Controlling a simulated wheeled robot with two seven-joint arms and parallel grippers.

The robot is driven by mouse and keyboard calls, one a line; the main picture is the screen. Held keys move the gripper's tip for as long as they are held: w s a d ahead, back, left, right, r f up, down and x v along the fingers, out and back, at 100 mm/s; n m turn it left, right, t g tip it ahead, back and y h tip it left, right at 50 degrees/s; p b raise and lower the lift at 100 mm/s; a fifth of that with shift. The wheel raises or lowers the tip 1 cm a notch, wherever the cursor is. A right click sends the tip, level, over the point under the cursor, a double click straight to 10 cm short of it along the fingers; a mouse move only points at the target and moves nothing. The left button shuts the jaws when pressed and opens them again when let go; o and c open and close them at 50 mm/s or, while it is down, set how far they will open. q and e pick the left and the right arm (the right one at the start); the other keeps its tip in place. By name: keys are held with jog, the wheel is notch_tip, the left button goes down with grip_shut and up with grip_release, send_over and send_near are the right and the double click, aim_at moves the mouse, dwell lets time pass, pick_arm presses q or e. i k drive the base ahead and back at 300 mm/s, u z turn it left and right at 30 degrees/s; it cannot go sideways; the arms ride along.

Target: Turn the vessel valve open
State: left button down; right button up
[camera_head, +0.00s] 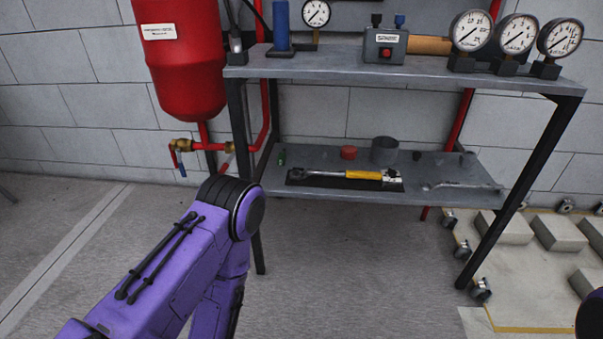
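The red vessel (185,60) with a white label hangs at the upper left, in front of the block wall. Below it a red pipe leads down to brass valve fittings (181,146) with a small hanging part that ends in blue. A small red lever (227,163) shows to the right of the pipe, partly hidden near my arm. Which way the valve is turned is too small to tell. My purple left arm rises from the bottom left and bends below the valve. Its gripper is out of view. Only a sliver of my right arm shows at the bottom right corner.
A grey metal bench (335,62) stands right of the vessel, with pressure gauges (471,31) and a grey box (385,46) on top. Its lower shelf (455,172) holds a yellow-handled wrench (365,175). The floor at left is clear.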

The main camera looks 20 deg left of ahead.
aim_at(224, 167)
jog(key=z, duration=0.2)
jog(key=i, duration=0.9)
